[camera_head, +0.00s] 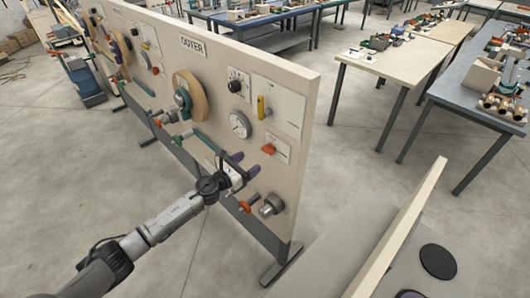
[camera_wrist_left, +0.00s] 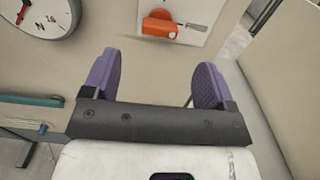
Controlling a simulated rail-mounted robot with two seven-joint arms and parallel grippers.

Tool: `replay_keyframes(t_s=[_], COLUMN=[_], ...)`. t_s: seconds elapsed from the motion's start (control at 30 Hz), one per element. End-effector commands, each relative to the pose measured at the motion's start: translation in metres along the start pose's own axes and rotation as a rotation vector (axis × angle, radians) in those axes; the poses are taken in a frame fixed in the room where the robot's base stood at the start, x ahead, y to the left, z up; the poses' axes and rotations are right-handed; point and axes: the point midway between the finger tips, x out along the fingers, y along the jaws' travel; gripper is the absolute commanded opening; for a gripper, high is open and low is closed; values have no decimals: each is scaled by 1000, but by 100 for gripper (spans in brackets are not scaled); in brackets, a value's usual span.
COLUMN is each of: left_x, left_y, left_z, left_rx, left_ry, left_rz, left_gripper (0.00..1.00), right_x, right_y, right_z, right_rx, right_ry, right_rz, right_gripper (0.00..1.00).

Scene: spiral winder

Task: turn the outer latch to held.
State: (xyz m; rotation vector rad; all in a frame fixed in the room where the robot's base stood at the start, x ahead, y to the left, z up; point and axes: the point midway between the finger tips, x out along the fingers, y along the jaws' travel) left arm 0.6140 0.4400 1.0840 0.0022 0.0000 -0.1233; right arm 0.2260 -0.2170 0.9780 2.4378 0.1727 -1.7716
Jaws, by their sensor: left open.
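The board carries an OUTER sign (camera_head: 192,45). An orange latch-like piece (camera_head: 268,149) sits on a white plate on the board; it also shows in the wrist view (camera_wrist_left: 159,25), lying roughly level near the top. I take it for the outer latch; its label is too small to read. My left gripper (camera_head: 246,165) is open, with purple fingers apart and nothing between them. It is in front of the board, below and left of the orange piece in the head view. In the wrist view the orange piece lies beyond the fingertips, apart from them. My right gripper is not in view.
A round gauge (camera_head: 240,125), a yellow lever (camera_head: 261,107) and a black dial (camera_head: 238,85) are above the gripper. A green bar (camera_head: 204,141) lies left of it. A grey round knob (camera_head: 271,205) and a red-handled part (camera_head: 246,205) are below.

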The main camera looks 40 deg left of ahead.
Motion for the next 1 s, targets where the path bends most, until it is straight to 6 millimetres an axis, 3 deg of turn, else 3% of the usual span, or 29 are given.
replay_keyframes(t_s=[0.2, 0.5, 1.0], left_x=[39, 72, 82], left_y=[0, 0, 0], left_z=[0, 0, 0], left_rx=[-3, -2, -2], left_ry=[-2, -1, 0], left_rz=[2, 2, 0], left_gripper=[79, 79, 79], right_x=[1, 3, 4], right_y=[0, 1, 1], right_z=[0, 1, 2], right_rx=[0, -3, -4], right_ry=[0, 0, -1], right_rz=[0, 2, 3], right_gripper=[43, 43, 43])
